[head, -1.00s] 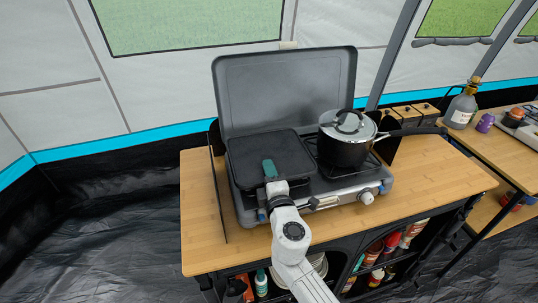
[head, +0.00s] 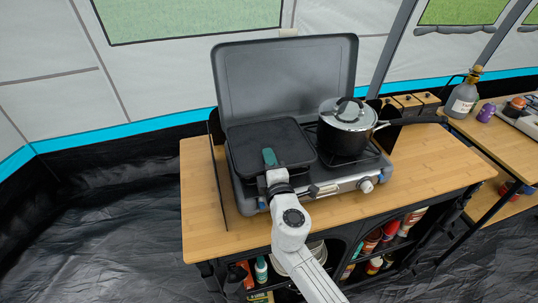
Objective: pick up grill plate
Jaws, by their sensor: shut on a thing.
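The grill plate (head: 291,146) is a dark, flat, nearly square plate over the left side of the camping stove (head: 249,193). A teal strip (head: 269,157) shows at its front middle, like a grip or handle. My gripper (head: 274,174) reaches in from the front and is shut on the grill plate at that strip. The fingertips are partly hidden. The plate looks about level, and I cannot tell whether it is clear of the stove.
A lidded black pot (head: 343,143) stands on the right burner, its handle pointing right. The grey stove lid (head: 285,78) stands open behind. The wooden table (head: 430,158) has free room at right.

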